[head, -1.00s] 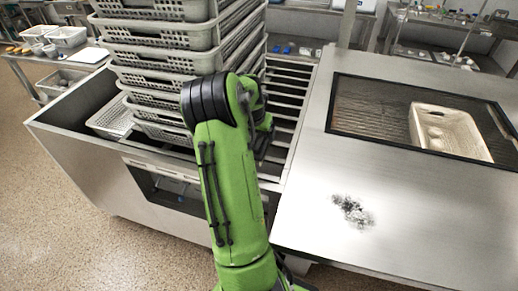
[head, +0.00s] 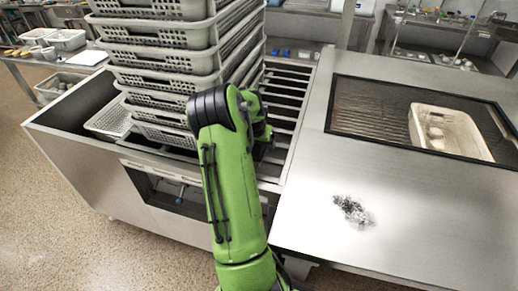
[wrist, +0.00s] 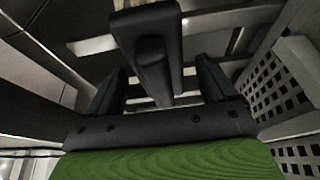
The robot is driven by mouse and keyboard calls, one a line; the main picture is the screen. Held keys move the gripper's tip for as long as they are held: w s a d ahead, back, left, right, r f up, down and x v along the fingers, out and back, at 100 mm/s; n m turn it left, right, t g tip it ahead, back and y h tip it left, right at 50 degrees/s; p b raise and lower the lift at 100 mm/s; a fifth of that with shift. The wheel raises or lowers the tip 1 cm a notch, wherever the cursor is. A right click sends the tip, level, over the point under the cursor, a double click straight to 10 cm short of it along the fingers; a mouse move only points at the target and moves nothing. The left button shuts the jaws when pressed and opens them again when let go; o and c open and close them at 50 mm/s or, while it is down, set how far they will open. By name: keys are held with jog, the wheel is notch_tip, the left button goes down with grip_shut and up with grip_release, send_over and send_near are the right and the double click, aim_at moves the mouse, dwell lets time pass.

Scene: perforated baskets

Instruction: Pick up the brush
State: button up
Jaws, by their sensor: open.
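A dark T-shaped thing (wrist: 152,62) that looks like the brush shows in the wrist view, with a wide bar at the top and a narrower handle-like part pointing down. Pale strips beside it may be bristles, but I cannot be sure. My gripper (wrist: 162,72) is open, with one dark finger on each side of the narrow part. I see no contact between the fingers and it. In the head view my gripper is mostly hidden behind my green arm, over the slatted part of the counter, and I cannot make out a brush there.
A tall stack of grey perforated baskets (head: 165,62) stands close left of my arm; a perforated wall (wrist: 280,90) is near on the right in the wrist view. Metal slats (head: 285,100) lie beyond. The steel worktop (head: 400,195) at right is mostly clear, with a dark smudge.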

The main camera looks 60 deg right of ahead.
jog(key=shift+f, duration=0.1)
jog(key=c, duration=1.2)
notch_tip(320, 180, up, 11)
jog(key=p, duration=0.2)
jog(key=shift+f+p, duration=0.2)
jog(key=shift+p, duration=0.15)
